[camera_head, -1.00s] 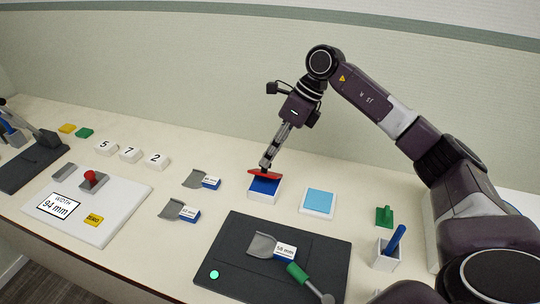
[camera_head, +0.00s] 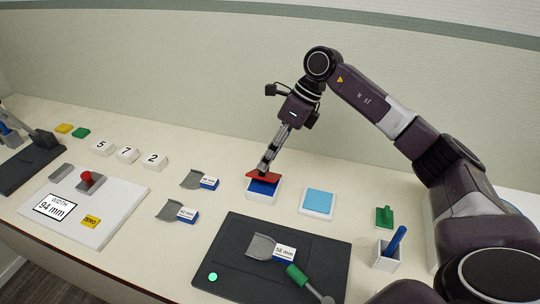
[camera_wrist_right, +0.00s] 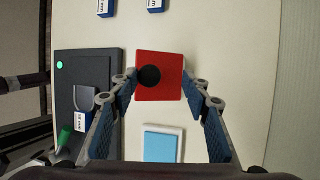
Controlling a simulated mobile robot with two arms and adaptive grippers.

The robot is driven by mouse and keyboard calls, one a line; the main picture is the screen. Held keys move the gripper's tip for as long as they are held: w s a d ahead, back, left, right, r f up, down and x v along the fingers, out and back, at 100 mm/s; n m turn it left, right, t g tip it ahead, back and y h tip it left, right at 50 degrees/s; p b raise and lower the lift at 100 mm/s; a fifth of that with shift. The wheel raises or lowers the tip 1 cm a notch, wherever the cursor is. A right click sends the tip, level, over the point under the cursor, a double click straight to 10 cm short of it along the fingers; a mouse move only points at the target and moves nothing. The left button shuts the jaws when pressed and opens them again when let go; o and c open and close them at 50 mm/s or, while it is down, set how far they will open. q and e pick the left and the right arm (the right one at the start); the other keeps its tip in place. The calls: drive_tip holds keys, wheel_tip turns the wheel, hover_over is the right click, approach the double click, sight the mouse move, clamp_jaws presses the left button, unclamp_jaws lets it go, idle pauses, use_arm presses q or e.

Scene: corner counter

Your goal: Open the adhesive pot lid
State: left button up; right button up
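The adhesive pot appears to be the white square box (camera_head: 262,197) with a dark blue top, at the middle of the counter. Its red lid (camera_head: 264,176) is above it, raised and tilted, with blue showing below its front edge. In the right wrist view the red lid (camera_wrist_right: 160,88) faces the camera, with a round black knob (camera_wrist_right: 149,75) near its left edge. My right gripper (camera_head: 265,168) reaches down to the lid. Its fingertips sit at two opposite lid edges and appear shut on it. The pot is hidden under the lid in that view. My left gripper is not in view.
A white box with a light blue top (camera_head: 318,203) stands just right of the pot. Two scrapers with labelled blocks (camera_head: 208,183) lie to its left. A black mat (camera_head: 235,247) with another scraper is in front. A pen holder (camera_head: 386,257) stands at the right.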

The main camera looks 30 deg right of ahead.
drive_tip(key=v, duration=1.2)
drive_tip(key=shift+s+f, duration=0.1)
